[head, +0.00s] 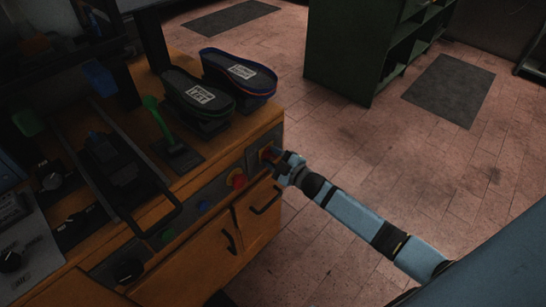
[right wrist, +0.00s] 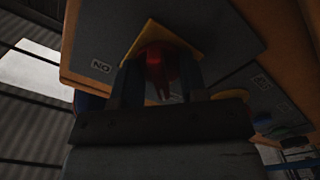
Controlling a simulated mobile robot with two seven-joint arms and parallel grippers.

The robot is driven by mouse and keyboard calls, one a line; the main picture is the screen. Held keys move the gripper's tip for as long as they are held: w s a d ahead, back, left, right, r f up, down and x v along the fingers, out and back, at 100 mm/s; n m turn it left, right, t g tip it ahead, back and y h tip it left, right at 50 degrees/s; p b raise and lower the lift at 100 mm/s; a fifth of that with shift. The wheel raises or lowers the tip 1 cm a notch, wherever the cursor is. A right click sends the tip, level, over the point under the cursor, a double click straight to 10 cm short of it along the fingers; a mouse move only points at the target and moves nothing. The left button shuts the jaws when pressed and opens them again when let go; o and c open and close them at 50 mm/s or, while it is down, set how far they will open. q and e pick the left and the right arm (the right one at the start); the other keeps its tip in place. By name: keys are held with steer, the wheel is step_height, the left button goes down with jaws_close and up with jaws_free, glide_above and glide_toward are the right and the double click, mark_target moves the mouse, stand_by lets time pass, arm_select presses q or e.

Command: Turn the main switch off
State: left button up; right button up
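The main switch is a red rotary handle on a yellow plate, at the right end of the front control panel. In the head view the main switch (head: 266,153) is partly hidden by my right gripper (head: 281,164). In the right wrist view the red handle (right wrist: 160,72) stands between the two dark fingers of my right gripper (right wrist: 161,78). The fingers are apart, one on each side of it; any contact is too dark to make out. A small label (right wrist: 101,67) reading ON upside down is beside the yellow plate (right wrist: 186,44). My left gripper is not in view.
A red button on yellow (head: 236,179) sits left of the switch, with a blue button (head: 204,207) farther along. Two shoe forms (head: 238,72) stand on the wooden bench. A green shelf (head: 355,50) stands behind.

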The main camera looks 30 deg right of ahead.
steer(key=p+v, duration=0.1)
steer(key=v, duration=1.2)
steer(key=shift+s+d, duration=0.15)
steer(key=shift+s, duration=0.2)
steer(key=shift+s, duration=0.1)
